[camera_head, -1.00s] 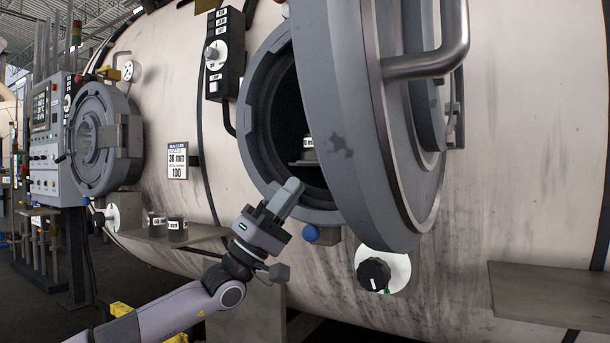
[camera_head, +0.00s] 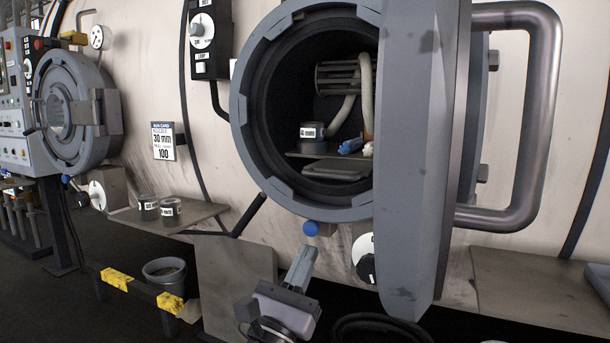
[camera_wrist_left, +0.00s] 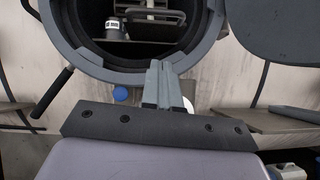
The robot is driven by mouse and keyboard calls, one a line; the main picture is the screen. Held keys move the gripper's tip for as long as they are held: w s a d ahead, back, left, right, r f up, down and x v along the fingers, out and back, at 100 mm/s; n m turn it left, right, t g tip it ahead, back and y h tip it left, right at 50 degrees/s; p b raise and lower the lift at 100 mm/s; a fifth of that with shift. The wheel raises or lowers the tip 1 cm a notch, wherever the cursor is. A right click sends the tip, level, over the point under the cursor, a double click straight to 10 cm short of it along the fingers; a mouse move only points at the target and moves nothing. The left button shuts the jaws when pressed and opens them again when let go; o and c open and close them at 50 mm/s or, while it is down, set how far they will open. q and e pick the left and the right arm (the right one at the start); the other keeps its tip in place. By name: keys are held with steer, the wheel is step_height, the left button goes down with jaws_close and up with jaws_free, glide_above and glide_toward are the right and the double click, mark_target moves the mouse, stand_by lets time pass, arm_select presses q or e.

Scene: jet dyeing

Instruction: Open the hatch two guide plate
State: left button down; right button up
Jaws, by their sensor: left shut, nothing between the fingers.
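The open hatch (camera_head: 240,100) has a round grey rim, and its thick door (camera_head: 412,150) with a bent grey handle (camera_head: 540,110) stands swung out to the right. Inside the dark opening are a labelled cup (camera_head: 312,138), a blue-tipped part (camera_head: 350,146), pale hoses and a flat grey plate (camera_head: 336,170) low at the front; I cannot tell if this is the guide plate. My left gripper (camera_head: 302,262) is shut and empty, below the rim. In the left wrist view its fingers (camera_wrist_left: 160,80) point at the lower rim (camera_wrist_left: 110,72). My right gripper is not in view.
A blue knob (camera_head: 311,229) sits under the rim, and a black lever (camera_head: 250,215) is left of it. Two cups (camera_head: 160,209) stand on a left shelf (camera_head: 205,212). Another shelf (camera_head: 530,290) is at right. A yellow-black rail (camera_head: 140,285) and bucket (camera_head: 165,272) are lower left.

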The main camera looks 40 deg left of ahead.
mark_target(318, 174)
arm_select(q)
steer(key=w+a+r+n+y+p, duration=0.1)
steer(key=w+a+r+n+p, duration=0.1)
steer(key=w+r+p, duration=0.5)
steer(key=shift+a+r+g+y+p, duration=0.3)
steer(key=shift+a+r+g, duration=0.1)
steer(key=shift+r, duration=0.65)
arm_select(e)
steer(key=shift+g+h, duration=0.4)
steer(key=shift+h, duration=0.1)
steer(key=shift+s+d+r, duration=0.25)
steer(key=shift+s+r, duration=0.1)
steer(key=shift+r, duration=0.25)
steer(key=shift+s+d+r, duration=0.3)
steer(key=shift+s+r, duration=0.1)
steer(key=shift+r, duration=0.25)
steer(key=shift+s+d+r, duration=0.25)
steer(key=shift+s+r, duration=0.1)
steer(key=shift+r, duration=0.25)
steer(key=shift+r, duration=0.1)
